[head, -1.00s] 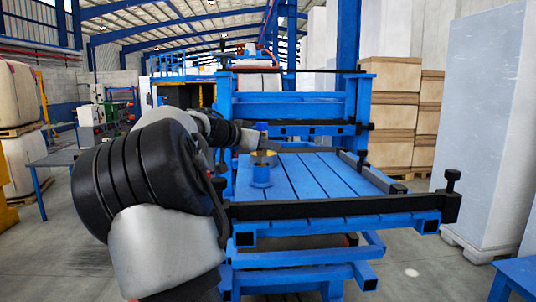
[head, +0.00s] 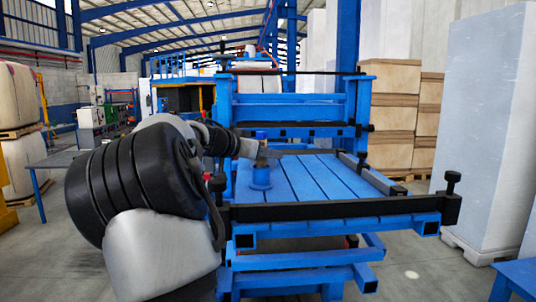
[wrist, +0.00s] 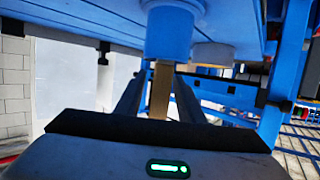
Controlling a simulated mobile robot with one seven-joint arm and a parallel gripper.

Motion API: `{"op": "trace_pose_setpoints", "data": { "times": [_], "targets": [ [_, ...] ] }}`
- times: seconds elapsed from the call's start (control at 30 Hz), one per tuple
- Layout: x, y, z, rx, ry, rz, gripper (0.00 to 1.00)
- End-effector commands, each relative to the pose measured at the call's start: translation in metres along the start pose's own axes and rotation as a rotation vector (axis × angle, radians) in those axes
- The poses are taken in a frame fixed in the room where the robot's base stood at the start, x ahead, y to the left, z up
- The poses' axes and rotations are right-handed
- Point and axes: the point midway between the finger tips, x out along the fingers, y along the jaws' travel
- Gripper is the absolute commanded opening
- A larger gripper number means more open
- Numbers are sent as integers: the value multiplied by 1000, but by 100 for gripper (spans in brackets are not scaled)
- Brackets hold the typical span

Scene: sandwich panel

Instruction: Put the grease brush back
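The wooden handle of the grease brush (wrist: 160,90) shows in the wrist view, running from the blue pot (wrist: 170,30) to between my fingers. The brush's lower end is hidden, apparently inside the pot. In the head view the blue pot (head: 261,178) stands on the slotted blue table (head: 315,180). My gripper (head: 262,153) is just above the pot, and its fingers hide most of the pot's mouth. In the wrist view my gripper (wrist: 159,76) has a finger on each side of the handle, with visible gaps. It appears open.
A second, paler cylinder (wrist: 213,53) is beside the pot in the wrist view. A blue frame (head: 290,107) rises behind the table. A black rail (head: 330,207) runs along its front edge. The table surface right of the pot is clear.

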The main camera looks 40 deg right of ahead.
Motion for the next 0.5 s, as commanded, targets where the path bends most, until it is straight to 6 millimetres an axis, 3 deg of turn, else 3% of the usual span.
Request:
{"op": "trace_pose_setpoints", "data": {
  "times": [0.5],
  "targets": [
    [-98, -1, 2, 0, -1, -5, 35]
  ]
}}
